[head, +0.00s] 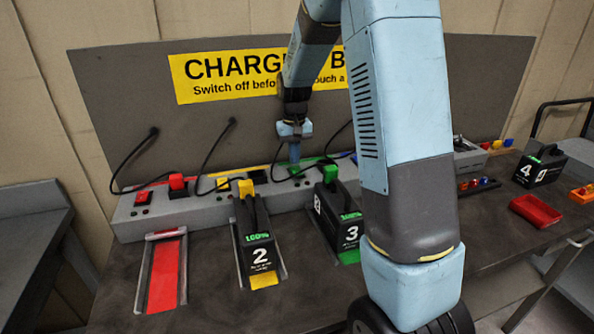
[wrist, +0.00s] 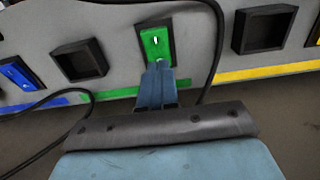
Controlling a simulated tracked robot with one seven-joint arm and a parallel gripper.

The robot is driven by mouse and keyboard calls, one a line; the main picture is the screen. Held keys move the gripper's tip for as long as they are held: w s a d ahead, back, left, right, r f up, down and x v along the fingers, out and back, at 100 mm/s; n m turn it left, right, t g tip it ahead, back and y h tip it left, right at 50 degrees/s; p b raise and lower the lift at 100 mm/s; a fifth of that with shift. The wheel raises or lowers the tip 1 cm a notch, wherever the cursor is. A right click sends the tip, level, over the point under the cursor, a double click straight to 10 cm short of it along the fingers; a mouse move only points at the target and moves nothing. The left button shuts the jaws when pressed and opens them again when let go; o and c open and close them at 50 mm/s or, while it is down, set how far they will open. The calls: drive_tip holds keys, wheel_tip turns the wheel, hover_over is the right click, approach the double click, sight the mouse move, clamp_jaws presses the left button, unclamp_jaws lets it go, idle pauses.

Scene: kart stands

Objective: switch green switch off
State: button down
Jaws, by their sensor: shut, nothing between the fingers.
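The green switch (wrist: 156,42) sits in a dark frame on the grey power strip (wrist: 110,55), with a small white mark on its face. In the wrist view my gripper (wrist: 157,68) is shut and empty, its fingertips at the lower edge of the switch; I cannot tell whether they touch it.
Black boxes numbered 2 (head: 258,255) and 3 (head: 345,225) stand before the strip, beside an empty red slot (head: 165,275). A blue switch (wrist: 20,74) and dark sockets (wrist: 78,60) flank the green one. Black cables hang nearby.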

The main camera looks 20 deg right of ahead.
sight(295, 168)
drive_tip(key=shift+r, duration=2.75)
drive_tip(key=s+r+t, duration=0.3)
drive_tip(key=s+r, duration=0.8)
drive_tip(key=s, duration=0.4)
drive_tip(key=s+r+t, duration=0.1)
drive_tip(key=s+t, duration=0.1)
drive_tip(key=s, duration=1.5)
drive_tip(key=shift+r+t, duration=0.3)
drive_tip(key=shift+r, duration=0.05)
